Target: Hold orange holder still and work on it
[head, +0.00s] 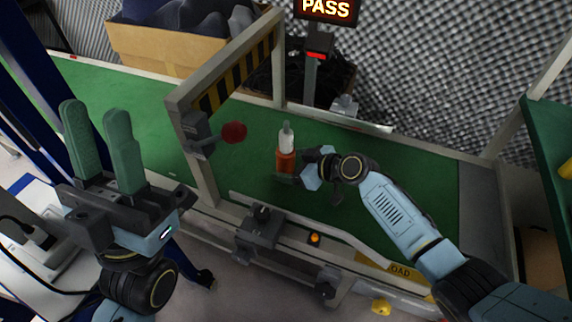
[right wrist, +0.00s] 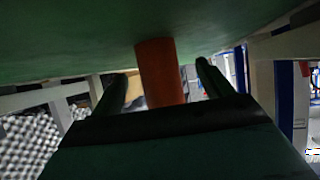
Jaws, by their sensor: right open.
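The orange holder (head: 286,161) stands upright on the green conveyor belt, with a white and grey bottle-like piece (head: 286,136) upright in its top. My right gripper (head: 291,178) reaches it from the right, low near the belt. In the right wrist view the orange holder (right wrist: 161,72) stands between the two green fingers, with gaps on both sides; its far end meets the green surface. The right gripper is open. My left gripper (head: 92,110) is open and empty, fingers pointing up, well to the left of the holder and in front of the belt.
A PASS sign (head: 326,8) stands behind. A rail and dark clamps (head: 260,230) line the front edge. The belt right of the gate is mostly clear.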

